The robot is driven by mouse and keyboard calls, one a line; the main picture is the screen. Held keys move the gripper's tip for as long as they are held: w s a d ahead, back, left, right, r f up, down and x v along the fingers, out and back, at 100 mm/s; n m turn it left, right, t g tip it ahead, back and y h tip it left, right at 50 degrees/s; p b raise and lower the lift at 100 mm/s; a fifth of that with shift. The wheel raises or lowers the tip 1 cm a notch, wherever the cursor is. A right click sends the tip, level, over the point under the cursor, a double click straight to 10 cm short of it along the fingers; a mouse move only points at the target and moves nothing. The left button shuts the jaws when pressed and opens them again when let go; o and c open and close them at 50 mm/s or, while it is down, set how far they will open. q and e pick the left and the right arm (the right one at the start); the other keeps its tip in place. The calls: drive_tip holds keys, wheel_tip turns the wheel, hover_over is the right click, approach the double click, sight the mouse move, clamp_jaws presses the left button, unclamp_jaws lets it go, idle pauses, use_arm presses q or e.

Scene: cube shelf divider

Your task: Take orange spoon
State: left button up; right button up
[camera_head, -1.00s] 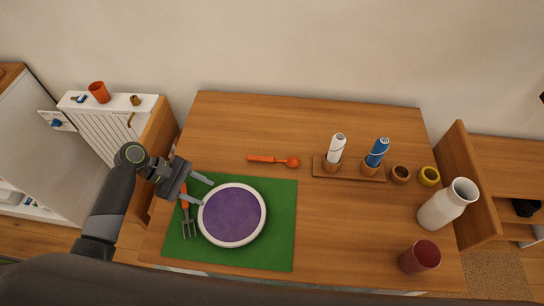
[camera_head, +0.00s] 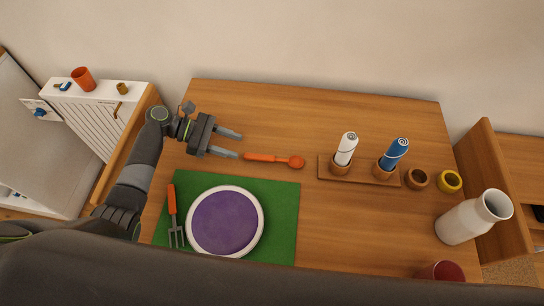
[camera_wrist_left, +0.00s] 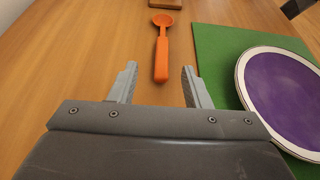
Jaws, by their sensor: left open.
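The orange spoon (camera_head: 274,159) lies flat on the wooden table, just beyond the green mat, with its bowl to the right and its handle end to the left. My left gripper (camera_head: 240,144) is open and empty, with its fingers pointing right toward the handle end. In the left wrist view the spoon (camera_wrist_left: 161,50) lies ahead, its handle end nearest and lined up between the open fingers (camera_wrist_left: 158,86). The fingertips are a little short of the handle and do not touch it. My right gripper is not in view.
A green mat (camera_head: 280,225) holds a purple plate with white rim (camera_head: 225,222) and an orange-handled fork (camera_head: 173,212). A wooden holder (camera_head: 360,178) with a white and a blue shaker stands right of the spoon. A white vase (camera_head: 470,218) and a red cup (camera_head: 440,271) are farther right.

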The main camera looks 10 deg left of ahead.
sight(261, 156)
use_arm(q)
drive_tip(key=x, duration=0.3)
drive_tip(key=shift+d+f, duration=0.15)
drive_tip(key=shift+d, duration=0.1)
drive_tip(key=x, duration=0.4)
drive_tip(key=shift+s+d+f+p, duration=0.1)
drive_tip(key=shift+s+f+p, duration=0.15)
drive_tip(key=shift+p, duration=0.15)
drive_tip(key=shift+d+f, duration=0.2)
drive_tip(key=shift+d, duration=0.05)
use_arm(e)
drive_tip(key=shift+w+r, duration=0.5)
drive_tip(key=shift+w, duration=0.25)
use_arm(q)
drive_tip(key=shift+c, duration=0.4)
clamp_jaws()
